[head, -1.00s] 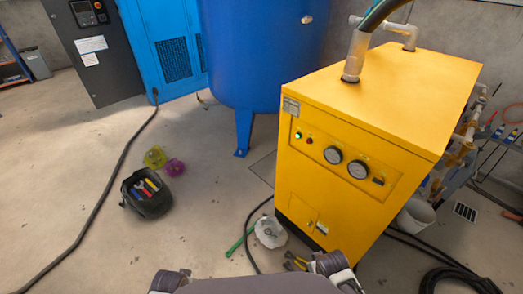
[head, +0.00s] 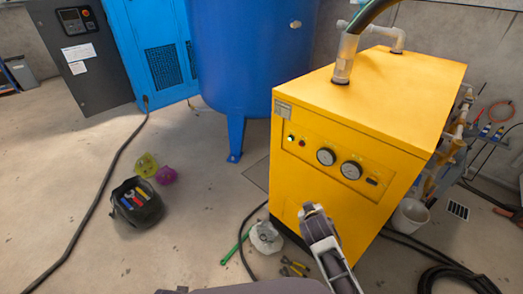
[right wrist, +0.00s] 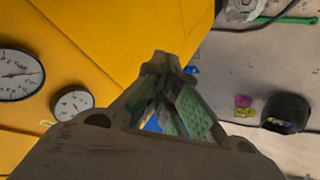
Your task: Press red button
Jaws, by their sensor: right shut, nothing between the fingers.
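The yellow machine (head: 400,100) stands right of centre in the head view. On its front panel a small red button (head: 302,143) sits between a green light (head: 290,138) and the round gauges (head: 326,156). My right gripper (head: 308,208) is raised in front of the machine's front face, below and slightly right of the button, apart from it as far as I can tell. In the right wrist view the fingers (right wrist: 161,60) are shut and empty, with yellow panel behind. I cannot make out the button in that view. My left gripper is not in view.
A blue tank (head: 245,60) stands behind the machine. A dark bin of tools (head: 137,204), a white item (head: 265,237) and pliers (head: 292,268) lie on the floor. A bucket (head: 410,217) and hoses are at the right. Floor left of the machine is mostly clear.

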